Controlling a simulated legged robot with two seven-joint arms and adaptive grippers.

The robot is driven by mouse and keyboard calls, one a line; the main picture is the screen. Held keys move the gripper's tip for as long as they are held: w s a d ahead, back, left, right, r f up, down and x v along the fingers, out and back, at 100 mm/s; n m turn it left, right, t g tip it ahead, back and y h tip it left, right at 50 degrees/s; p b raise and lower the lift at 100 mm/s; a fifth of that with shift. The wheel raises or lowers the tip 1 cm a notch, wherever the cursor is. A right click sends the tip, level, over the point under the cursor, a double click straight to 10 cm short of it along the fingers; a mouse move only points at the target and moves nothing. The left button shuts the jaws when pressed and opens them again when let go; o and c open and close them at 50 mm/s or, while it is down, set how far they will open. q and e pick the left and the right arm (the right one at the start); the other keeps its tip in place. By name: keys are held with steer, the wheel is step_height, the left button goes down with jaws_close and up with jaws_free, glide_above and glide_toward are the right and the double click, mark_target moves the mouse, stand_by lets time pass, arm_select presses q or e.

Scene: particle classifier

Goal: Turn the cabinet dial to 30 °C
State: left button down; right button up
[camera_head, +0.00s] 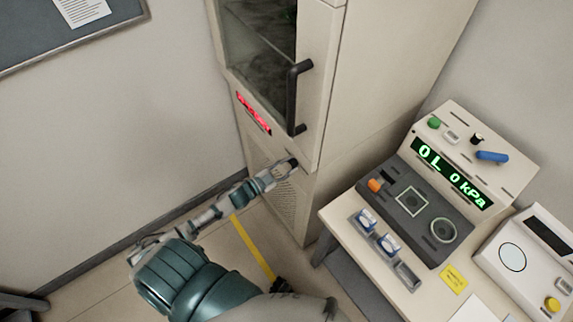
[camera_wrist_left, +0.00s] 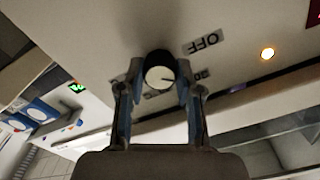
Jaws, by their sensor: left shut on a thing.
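The cabinet (camera_head: 325,100) is a tall cream unit with a glass door and a black handle, in the middle of the head view. Its red display (camera_head: 254,113) is lit, but I cannot read its digits. The dial (camera_wrist_left: 160,74) is a black knob with a white face and a dark pointer line, in the left wrist view. "OFF" is printed beside it; other markings are partly hidden. My left gripper (camera_head: 285,168) is at the cabinet's lower front. In the wrist view its fingers (camera_wrist_left: 160,95) are shut on the dial, one on each side. My right gripper is not in view.
A table (camera_head: 340,222) to the right of the cabinet carries a console (camera_head: 465,180) with a green display and several knobs, plus small blue-and-white items in a tray. Yellow tape (camera_head: 252,248) marks the floor.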

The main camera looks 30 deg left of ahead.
arm_select(q)
steer(key=shift+w+r+m+p, duration=0.15)
steer(key=shift+m+p, duration=0.1)
steer(key=shift+m, duration=0.75)
steer(key=shift+s+r+m+p, duration=0.1)
steer(key=shift+m+p, duration=0.1)
steer(key=shift+m, duration=0.8)
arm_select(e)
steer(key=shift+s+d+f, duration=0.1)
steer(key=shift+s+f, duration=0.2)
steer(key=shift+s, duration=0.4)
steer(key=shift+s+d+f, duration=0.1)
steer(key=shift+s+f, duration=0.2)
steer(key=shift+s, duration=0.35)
arm_select(q)
steer(key=c, duration=0.8)
jaws_free()
steer(key=shift+w+d, duration=0.1)
steer(key=shift+o, duration=0.2)
steer(key=shift+d+f, duration=0.1)
steer(key=shift+f, duration=0.1)
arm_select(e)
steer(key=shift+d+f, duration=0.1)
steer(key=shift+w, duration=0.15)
arm_select(q)
steer(key=v, duration=1.2)
steer(key=shift+w+f, duration=0.1)
steer(key=shift+f, duration=0.15)
